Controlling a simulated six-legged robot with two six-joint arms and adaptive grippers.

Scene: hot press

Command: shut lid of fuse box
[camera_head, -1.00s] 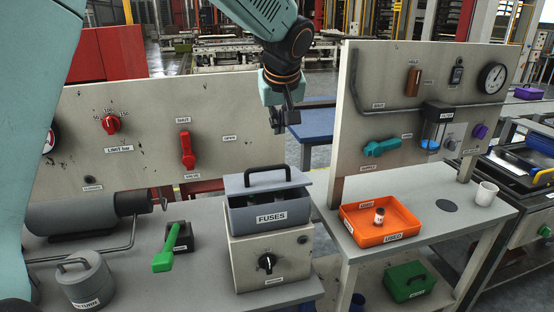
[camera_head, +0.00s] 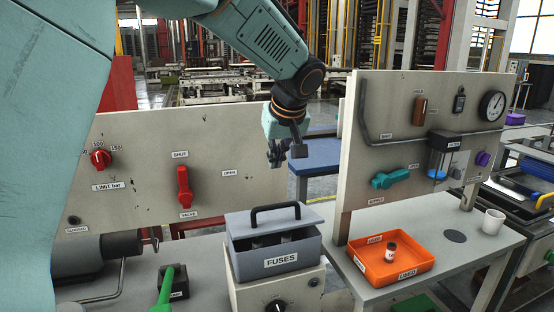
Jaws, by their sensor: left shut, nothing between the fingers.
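The grey fuse box (camera_head: 276,264), labelled FUSES, sits on a beige cabinet with a black knob. Its lid (camera_head: 286,219), with a black arched handle, is open. It stands raised at the back, and dark cylindrical parts show inside the box below it. My left gripper (camera_head: 278,160) comes down from the top, above and behind the box in the picture. It is shut and empty, clearly apart from the lid and handle. My right gripper is not in view.
Behind the box is a beige panel (camera_head: 130,150) with a red valve handle (camera_head: 184,187). At right, a table holds an orange tray (camera_head: 412,267) and a white cup (camera_head: 493,221). A green-handled lever (camera_head: 166,287) is left of the box.

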